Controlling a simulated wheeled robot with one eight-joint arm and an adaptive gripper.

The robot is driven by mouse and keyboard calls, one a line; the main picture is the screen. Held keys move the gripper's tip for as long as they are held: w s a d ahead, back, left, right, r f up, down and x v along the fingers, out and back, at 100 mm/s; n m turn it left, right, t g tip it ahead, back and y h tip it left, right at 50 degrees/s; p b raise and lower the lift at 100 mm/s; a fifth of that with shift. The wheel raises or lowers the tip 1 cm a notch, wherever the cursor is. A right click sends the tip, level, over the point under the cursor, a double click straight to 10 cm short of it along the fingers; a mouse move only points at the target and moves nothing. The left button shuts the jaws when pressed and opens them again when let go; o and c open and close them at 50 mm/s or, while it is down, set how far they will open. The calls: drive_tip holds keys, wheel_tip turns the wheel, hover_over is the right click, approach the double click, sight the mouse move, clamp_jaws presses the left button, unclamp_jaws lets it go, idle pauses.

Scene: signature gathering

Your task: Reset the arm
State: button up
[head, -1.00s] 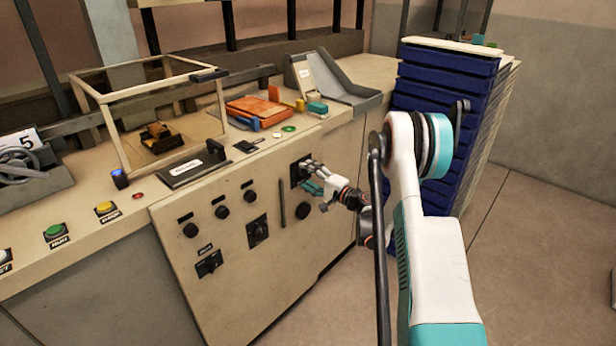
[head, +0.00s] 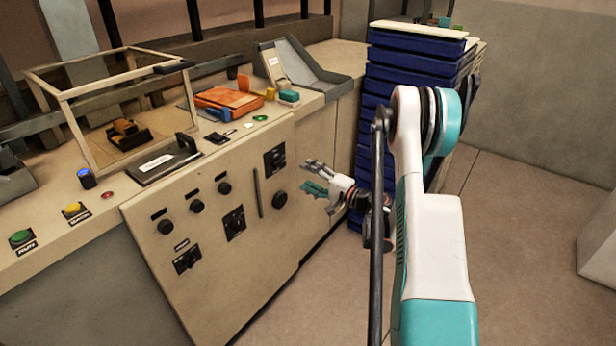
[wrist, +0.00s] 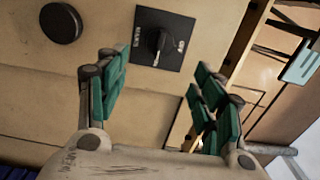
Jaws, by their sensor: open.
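My gripper (head: 314,180) is open and empty in the head view. It hangs in the air in front of the machine's beige front panel (head: 240,262), to the right of the knobs. My white and teal arm reaches up from the lower right. In the wrist view the teal fingers (wrist: 160,100) are spread apart with nothing between them. A black rotary switch on a dark plate (wrist: 160,42) shows beyond the fingertips, apart from them. The same switch is on the panel in the head view (head: 275,160). A round black knob (wrist: 61,23) shows at the upper left of the wrist view.
A stack of dark blue trays (head: 385,125) stands close behind my gripper and arm. The counter carries a framed clear case (head: 75,125), an orange item (head: 228,97), a grey chute (head: 310,72) and coloured buttons (head: 74,209). The floor (head: 530,240) to the right is open.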

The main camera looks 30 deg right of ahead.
drive_tip(key=a+r+n+g, duration=0.35)
drive_tip(key=a+r, duration=0.75)
drive_tip(key=a, duration=0.4)
drive_tip(key=s+a+r+n+g+h+p, duration=0.1)
drive_tip(key=s+a+r+g, duration=0.1)
drive_tip(key=s+a+r, duration=0.35)
drive_tip(key=s+a+r+n+g, duration=0.2)
drive_tip(key=s+a+r, duration=0.1)
drive_tip(key=a, duration=0.5)
drive_tip(key=s+a+r+n+h, duration=0.1)
drive_tip(key=s+a+r+n, duration=0.15)
drive_tip(key=s, duration=0.45)
drive_tip(key=s+d+f+n+g+h, duration=0.1)
drive_tip(key=s+d+f+n+h, duration=0.1)
drive_tip(key=s, duration=0.6)
drive_tip(key=s+d+f+n+g+h+b, duration=0.1)
drive_tip(key=s+d+f+n+h, duration=0.1)
drive_tip(key=s, duration=0.7)
drive_tip(key=shift+f+n, duration=0.6)
drive_tip(key=shift+f, duration=0.25)
